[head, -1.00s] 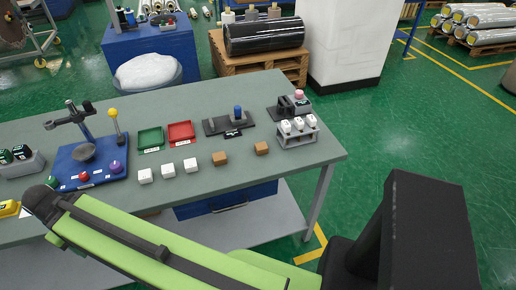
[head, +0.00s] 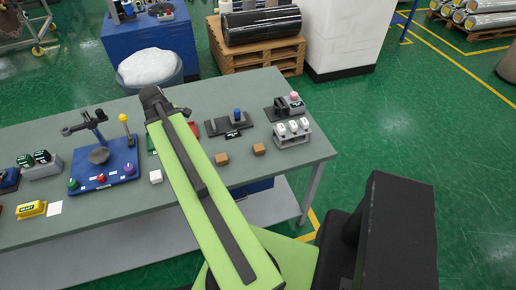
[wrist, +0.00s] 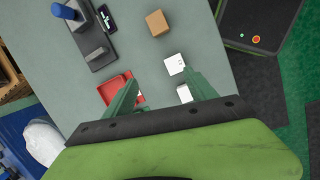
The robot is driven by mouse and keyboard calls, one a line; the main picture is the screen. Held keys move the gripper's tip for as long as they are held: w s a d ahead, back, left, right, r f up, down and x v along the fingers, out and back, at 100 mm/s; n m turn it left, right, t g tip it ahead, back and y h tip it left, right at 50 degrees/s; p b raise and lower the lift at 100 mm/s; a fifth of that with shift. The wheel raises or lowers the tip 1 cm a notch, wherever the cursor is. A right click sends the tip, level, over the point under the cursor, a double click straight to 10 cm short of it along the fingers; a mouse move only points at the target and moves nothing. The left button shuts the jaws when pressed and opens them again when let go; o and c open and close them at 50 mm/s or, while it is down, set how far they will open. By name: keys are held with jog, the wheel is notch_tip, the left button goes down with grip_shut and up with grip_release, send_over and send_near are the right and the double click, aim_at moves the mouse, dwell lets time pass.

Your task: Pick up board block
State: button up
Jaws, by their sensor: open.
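No label in view names a board block. A black board (head: 228,125) with a blue cylinder (head: 237,115) standing on it is on the grey-green table, right of my arm. In the wrist view the black board (wrist: 98,55) and blue cylinder (wrist: 63,11) are at upper left. Two brown blocks (head: 221,159) (head: 258,150) lie in front of the board; one brown block (wrist: 157,23) shows beyond my fingertips in the wrist view. My gripper (wrist: 162,76) is open above the table, between a red tray (wrist: 110,86) and white blocks (wrist: 175,64), with nothing visibly held.
A white block (head: 156,176) lies left of my arm, which hides others. A blue board (head: 115,178) with a lever and coloured knobs stands at left. Bare table (head: 110,222) lies in front.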

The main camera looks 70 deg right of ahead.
jog(key=s+d+r+n+g, duration=0.1)
jog(key=s+d, duration=0.5)
jog(key=s, duration=0.3)
jog(key=s+d+n+g, duration=0.1)
jog(key=s+d+n, duration=0.1)
jog(key=s+d, duration=0.55)
jog(key=b, duration=1.1)
send_over(258, 147)
jog(key=w+a, duration=0.2)
notch_tip(258, 147, down, 11)
jog(key=shift+d+r, duration=0.1)
jog(key=shift+d, duration=0.05)
jog(key=shift+s+d+f+b, duration=0.1)
jog(key=shift+s+f+b, duration=0.1)
jog(key=shift+f+b, duration=0.15)
jog(key=b+x, duration=0.4)
jog(key=x, duration=0.1)
jog(key=shift+s+d+f+b, duration=0.1)
jog(key=shift+f+b, duration=0.05)
jog(key=shift+b, duration=0.25)
grip_shut()
jog(key=shift+r, duration=0.25)
